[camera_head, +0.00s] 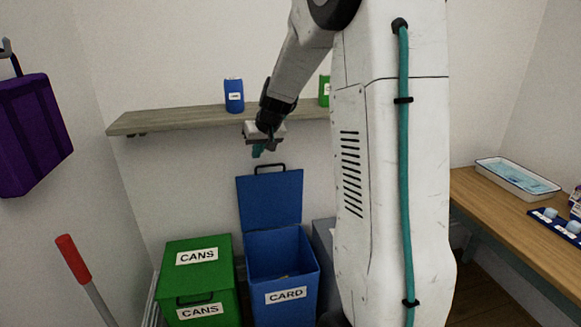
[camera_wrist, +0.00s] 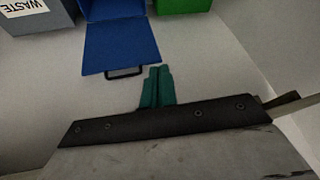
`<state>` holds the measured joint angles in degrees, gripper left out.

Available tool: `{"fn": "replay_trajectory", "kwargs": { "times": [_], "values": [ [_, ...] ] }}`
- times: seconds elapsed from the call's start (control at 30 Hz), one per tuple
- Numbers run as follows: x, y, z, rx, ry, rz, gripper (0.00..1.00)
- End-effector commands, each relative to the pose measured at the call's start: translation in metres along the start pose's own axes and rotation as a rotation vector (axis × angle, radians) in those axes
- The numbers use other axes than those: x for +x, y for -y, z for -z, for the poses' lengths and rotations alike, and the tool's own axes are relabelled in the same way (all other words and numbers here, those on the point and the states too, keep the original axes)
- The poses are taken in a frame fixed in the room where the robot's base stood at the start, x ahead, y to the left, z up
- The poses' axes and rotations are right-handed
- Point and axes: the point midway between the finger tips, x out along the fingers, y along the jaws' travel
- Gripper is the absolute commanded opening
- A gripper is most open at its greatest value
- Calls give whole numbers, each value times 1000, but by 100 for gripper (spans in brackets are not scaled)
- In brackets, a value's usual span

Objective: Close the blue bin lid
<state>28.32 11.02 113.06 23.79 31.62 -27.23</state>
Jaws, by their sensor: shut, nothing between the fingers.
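The blue bin (camera_head: 286,290), labelled CARD, stands on the floor at the lower middle of the head view. Its blue lid (camera_head: 270,200) is open and stands upright behind the bin's mouth, with a black handle (camera_head: 270,169) at its top edge. The wrist view also shows the lid (camera_wrist: 120,42) and the handle (camera_wrist: 124,72). My gripper (camera_head: 258,151) is in front of the wall, a little above the lid's handle. In the wrist view its teal fingers (camera_wrist: 158,86) are together and empty, beside the handle and apart from it in the picture.
A green CANS bin (camera_head: 198,285) stands left of the blue bin, with its lid down. A grey bin (camera_head: 325,240), labelled WASTE in the wrist view, is to the right. A wooden shelf (camera_head: 180,121) with a blue canister (camera_head: 234,96) runs above. A wooden table (camera_head: 500,217) is at right.

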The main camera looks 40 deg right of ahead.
Motion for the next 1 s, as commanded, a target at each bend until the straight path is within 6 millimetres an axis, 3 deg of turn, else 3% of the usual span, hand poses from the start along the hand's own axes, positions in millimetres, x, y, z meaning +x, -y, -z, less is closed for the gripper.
{"fn": "replay_trajectory", "kwargs": {
  "times": [0.03,0.2,0.3,0.4,0.5,0.67,1.0],
  "values": [
    [26,-33,15,31,-28,-25,0],
    [87,-128,54,88,-145,-127,0],
    [111,-172,63,111,-190,-182,0],
    [127,-204,67,126,-218,-225,0],
    [135,-222,67,134,-232,-250,0],
    [150,-231,70,136,-236,-259,0],
    [206,-246,82,136,-236,-258,0]
  ]
}}
